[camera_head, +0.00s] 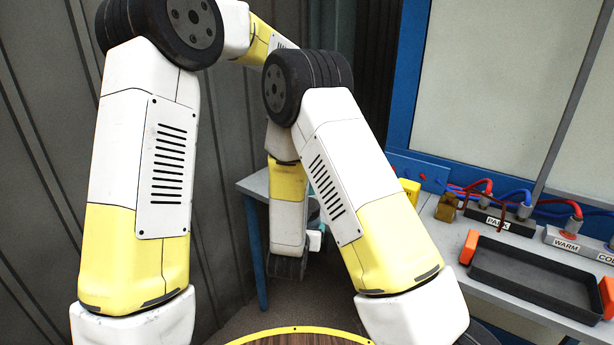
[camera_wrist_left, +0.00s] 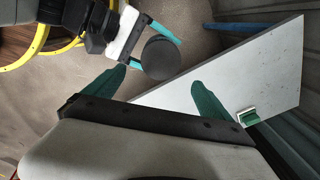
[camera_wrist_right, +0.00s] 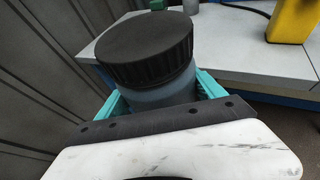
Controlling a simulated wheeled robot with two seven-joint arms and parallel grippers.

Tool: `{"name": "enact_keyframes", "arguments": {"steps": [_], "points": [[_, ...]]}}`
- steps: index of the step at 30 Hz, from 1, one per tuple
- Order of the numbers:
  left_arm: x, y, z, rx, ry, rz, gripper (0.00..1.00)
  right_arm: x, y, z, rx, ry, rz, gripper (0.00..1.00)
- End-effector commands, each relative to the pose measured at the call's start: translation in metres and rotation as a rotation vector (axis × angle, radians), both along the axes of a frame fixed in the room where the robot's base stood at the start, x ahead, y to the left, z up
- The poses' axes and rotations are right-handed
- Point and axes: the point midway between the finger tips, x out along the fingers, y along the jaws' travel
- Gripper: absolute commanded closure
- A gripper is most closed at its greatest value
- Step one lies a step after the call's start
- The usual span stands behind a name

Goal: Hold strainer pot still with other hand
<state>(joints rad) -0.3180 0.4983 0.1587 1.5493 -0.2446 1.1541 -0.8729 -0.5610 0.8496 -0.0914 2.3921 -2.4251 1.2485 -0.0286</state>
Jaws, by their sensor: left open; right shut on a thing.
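The strainer pot, a round grey-blue container with a wide black ribbed lid (camera_wrist_right: 147,48), is upright in the right wrist view. My right gripper (camera_wrist_right: 158,92) is shut on its body, one teal finger on each side. The black top of the pot (camera_wrist_left: 162,58) also shows from above in the left wrist view, with the teal fingers beside it. My left gripper (camera_wrist_left: 160,78) is open and empty, its dark green fingers spread, with the pot beyond and between the fingertips. In the head view my arms hide the pot and most of the grippers.
A grey table (camera_wrist_left: 225,65) lies beyond the left fingers. A bench at right in the head view holds a black tray (camera_head: 535,275) with orange ends, hoses and labelled blocks. A yellow can (camera_wrist_right: 294,20) stands on the grey surface behind the pot. A corrugated wall is at left.

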Motion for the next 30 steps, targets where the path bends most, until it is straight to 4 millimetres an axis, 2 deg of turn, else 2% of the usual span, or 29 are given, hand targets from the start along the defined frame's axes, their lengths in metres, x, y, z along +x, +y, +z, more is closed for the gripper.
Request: {"name": "enact_keyframes", "arguments": {"steps": [8, 18, 23, 30], "points": [[0.001, -0.002, -0.028, 0.018, 0.026, -0.04, 0.05, 0.0, 0.0, 0.001, 0.0, -0.003, 0.0, 1.0], [0.001, -0.001, -0.078, 0.017, 0.024, -0.039, 0.05, 0.0, 0.0, 0.001, 0.0, -0.003, 0.0, 1.0], [0.002, -0.001, -0.088, 0.016, 0.022, -0.038, 0.05, 0.0, 0.0, 0.001, 0.0, -0.003, 0.0, 1.0], [0.002, -0.001, -0.09, 0.015, 0.021, -0.037, 0.05, 0.0, 0.0, 0.001, 0.0, -0.003, 0.0, 1.0]]}}
